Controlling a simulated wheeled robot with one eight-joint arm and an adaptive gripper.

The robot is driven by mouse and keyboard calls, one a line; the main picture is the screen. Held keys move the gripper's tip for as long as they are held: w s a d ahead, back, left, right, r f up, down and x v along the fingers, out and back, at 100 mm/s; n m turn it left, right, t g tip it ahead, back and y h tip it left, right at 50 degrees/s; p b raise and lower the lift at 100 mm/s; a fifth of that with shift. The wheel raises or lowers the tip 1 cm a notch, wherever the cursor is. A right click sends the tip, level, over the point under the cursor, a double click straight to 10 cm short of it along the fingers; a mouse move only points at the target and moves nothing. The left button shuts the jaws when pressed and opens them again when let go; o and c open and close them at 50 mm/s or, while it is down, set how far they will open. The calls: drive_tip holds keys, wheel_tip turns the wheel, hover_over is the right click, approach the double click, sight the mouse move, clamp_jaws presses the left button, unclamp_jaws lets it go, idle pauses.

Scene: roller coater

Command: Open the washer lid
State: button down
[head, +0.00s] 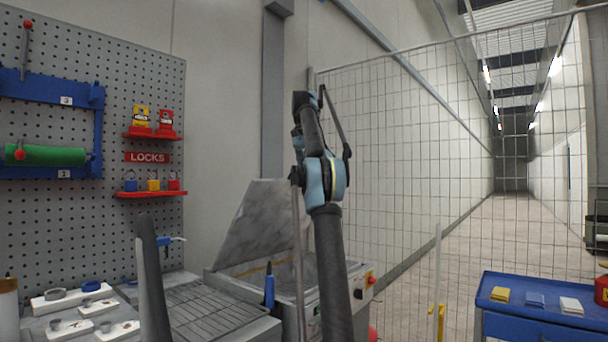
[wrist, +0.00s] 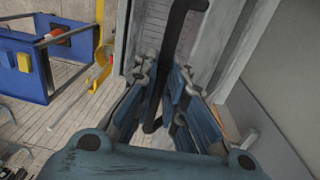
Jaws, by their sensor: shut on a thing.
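The washer (head: 350,270) stands low in the middle of the head view, behind my arm. Its grey, marbled lid (head: 262,222) is raised and leans back, and part of the open basin (head: 245,270) shows below it. In the wrist view my gripper (wrist: 163,78) is closed around a dark bar (wrist: 172,50) that runs between its two fingers. The bar bends at its upper end. Whether it joins the lid cannot be told. My arm hides part of the washer in the head view, where I cannot make out the fingertips clearly.
A wire fence (head: 430,130) stands behind on the right. A blue cart (head: 545,305) is at lower right and also in the wrist view (wrist: 30,65). A pegboard (head: 85,215) is on the left. A grated worktop (head: 205,310) adjoins the washer.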

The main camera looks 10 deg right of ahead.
drive_tip(key=shift+w+a+r, duration=0.1)
drive_tip(key=shift+w+a, duration=0.05)
drive_tip(key=shift+w, duration=0.6)
drive_tip(key=c, duration=1.7)
unclamp_jaws()
drive_tip(key=shift+w+f, duration=0.2)
drive_tip(key=shift+f, duration=0.05)
drive_tip(key=shift+o, duration=0.2)
drive_tip(key=shift+s+r, duration=0.2)
drive_tip(key=shift+s, duration=0.1)
drive_tip(key=shift+s, duration=0.1)
